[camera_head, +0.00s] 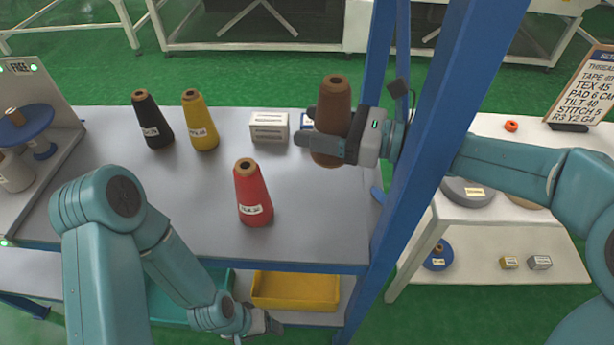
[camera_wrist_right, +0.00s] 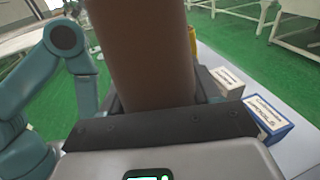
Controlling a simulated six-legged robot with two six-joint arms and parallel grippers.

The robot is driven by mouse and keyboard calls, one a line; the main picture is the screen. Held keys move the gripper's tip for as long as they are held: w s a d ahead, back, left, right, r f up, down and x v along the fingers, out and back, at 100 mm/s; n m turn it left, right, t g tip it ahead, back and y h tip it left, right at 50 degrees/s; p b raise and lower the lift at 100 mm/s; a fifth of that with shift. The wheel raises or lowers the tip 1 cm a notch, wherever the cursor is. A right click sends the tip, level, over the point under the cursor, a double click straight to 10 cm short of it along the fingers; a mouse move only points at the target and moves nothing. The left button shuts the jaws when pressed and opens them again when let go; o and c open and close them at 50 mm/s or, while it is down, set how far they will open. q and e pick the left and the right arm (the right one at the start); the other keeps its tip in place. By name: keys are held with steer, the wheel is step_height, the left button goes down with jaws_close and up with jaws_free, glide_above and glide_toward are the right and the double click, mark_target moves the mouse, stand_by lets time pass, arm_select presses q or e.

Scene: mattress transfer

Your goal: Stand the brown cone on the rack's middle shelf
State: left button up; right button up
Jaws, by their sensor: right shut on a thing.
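The brown cone (camera_head: 333,108) is upright in my right gripper (camera_head: 322,147), which is shut on it around its lower part. It appears over the right part of the rack's grey shelf (camera_head: 310,220), beside the blue post; the gap below its base cannot be told. In the right wrist view the brown cone (camera_wrist_right: 145,50) fills the middle between the fingers. A black cone (camera_head: 152,118), a yellow cone (camera_head: 200,120) and a red cone (camera_head: 252,192) stand on this shelf. My left gripper (camera_head: 265,326) is low, near the lower bins; its jaws are unclear.
A white box (camera_head: 269,126) and a blue-and-white box (camera_wrist_right: 268,117) stand near the brown cone. A blue post (camera_head: 425,130) rises close to my right arm. A yellow bin (camera_head: 295,291) is below. The shelf is bare right of the red cone.

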step_height(320, 180, down, 13)
steer(key=shift+r+b, duration=0.1)
steer(key=shift+b, duration=0.4)
steer(key=shift+w+f, duration=0.15)
steer(key=shift+f, duration=0.25)
steer(key=o, duration=1.2)
steer(key=shift+f, duration=0.15)
steer(key=shift+o, duration=0.2)
